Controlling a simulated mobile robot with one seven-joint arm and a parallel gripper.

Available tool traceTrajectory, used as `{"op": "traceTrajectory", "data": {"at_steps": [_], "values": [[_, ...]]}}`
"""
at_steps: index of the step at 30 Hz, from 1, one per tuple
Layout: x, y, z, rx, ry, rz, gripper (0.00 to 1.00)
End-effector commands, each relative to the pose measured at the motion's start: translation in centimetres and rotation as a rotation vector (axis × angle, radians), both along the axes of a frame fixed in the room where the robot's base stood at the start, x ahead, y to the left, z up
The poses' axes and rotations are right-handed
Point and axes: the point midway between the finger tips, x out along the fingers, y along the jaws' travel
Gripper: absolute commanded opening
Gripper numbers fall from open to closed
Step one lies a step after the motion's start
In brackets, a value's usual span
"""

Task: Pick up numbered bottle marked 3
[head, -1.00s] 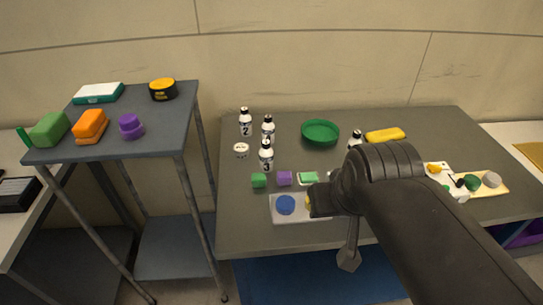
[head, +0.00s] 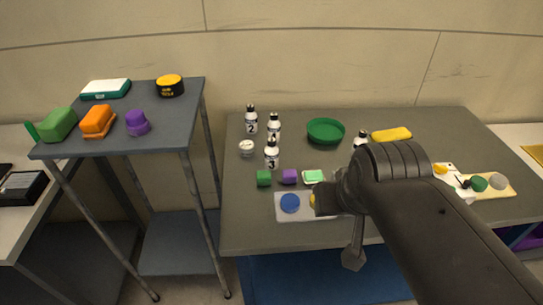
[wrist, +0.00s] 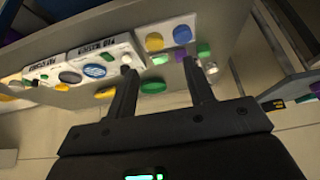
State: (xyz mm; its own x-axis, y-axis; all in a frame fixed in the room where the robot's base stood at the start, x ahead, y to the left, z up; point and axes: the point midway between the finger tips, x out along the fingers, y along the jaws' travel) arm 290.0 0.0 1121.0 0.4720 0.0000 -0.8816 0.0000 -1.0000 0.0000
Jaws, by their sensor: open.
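The white bottle marked 3 (head: 272,155) stands upright on the grey table, with a black cap, in the head view. It is the nearest of a group with a bottle marked 2 (head: 250,121) and another white bottle (head: 274,127) behind it. My gripper (wrist: 160,70) is open in the wrist view, with its two dark fingers apart over the table and nothing held between them. In the head view my arm largely hides it, to the right of the bottle. A small white shape in the wrist view (wrist: 211,68) may be a bottle, but its number cannot be read.
A green cube (head: 264,178), a purple cube (head: 290,177) and a green sponge (head: 314,177) lie just in front of the bottles. A round white item (head: 246,148) is left of them. A green bowl (head: 325,131) is behind right. A grey shelf (head: 140,143) stands left.

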Motion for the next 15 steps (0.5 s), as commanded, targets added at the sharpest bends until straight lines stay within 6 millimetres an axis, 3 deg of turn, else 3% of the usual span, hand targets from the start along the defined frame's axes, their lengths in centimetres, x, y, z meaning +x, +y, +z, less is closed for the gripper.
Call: {"op": "traceTrajectory", "data": {"at_steps": [4, 7, 15], "values": [[0.5, 0.2, 0.0, 0.003, -0.011, 0.006, 0.48], [2.6, 1.1, -0.1, 0.011, -0.054, 0.026, 0.48], [12.5, 5.9, -0.5, 0.062, -0.310, 0.094, 0.48]]}}
